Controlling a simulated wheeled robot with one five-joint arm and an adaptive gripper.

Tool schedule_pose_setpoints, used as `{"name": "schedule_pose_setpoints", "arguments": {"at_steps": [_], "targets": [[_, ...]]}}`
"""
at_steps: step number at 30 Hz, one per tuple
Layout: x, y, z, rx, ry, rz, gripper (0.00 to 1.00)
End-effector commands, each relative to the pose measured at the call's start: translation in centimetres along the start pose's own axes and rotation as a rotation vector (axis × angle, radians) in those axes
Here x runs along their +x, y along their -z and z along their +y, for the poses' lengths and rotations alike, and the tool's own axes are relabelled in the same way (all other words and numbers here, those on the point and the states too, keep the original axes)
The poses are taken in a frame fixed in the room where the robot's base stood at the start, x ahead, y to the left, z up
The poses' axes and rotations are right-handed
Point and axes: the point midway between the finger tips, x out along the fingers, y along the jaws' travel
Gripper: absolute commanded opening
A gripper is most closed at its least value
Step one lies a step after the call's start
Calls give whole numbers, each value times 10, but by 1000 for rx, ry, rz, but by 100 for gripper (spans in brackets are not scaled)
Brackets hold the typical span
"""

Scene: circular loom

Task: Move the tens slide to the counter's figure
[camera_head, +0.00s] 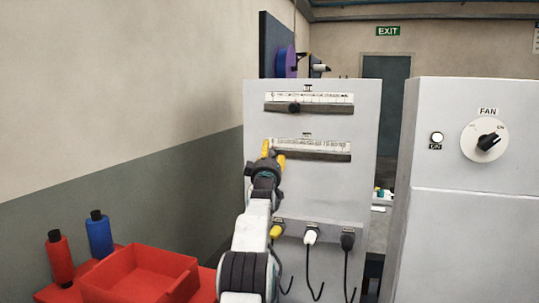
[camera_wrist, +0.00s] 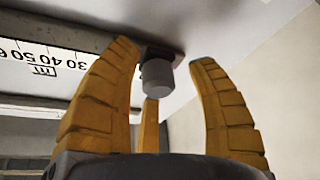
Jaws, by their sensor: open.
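The tens slide's knob (camera_wrist: 157,74) is a grey cylinder in the wrist view. It stands between the spread yellow fingers of my gripper (camera_wrist: 165,72), which is open. I see no finger clearly pressed on it. The tens scale (camera_wrist: 45,58) reads 30, 40, 50, 60 upside down; its low end is hidden behind a finger. In the head view my gripper (camera_head: 272,156) is at the left end of the lower slot (camera_head: 320,155) and hides the knob. The printed scale (camera_head: 305,144) lies above that slot. No counter figure is readable in either view.
Above is another slide with a dark knob (camera_head: 294,107), left of its slot's middle. Cables hang from plugs (camera_head: 311,236) low on the grey panel (camera_head: 365,115). A cabinet with a fan dial (camera_head: 485,141) stands right. A red bin (camera_head: 140,275) is lower left.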

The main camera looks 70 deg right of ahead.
Motion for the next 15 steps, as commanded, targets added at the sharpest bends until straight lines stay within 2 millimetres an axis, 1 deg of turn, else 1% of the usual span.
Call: {"name": "schedule_pose_setpoints", "arguments": {"at_steps": [3, 4, 15], "targets": [[0, 0, 0, 0, 0, 0, 53], [0, 0, 0, 0, 0, 0, 56], [0, 0, 0, 0, 0, 0, 22]]}}
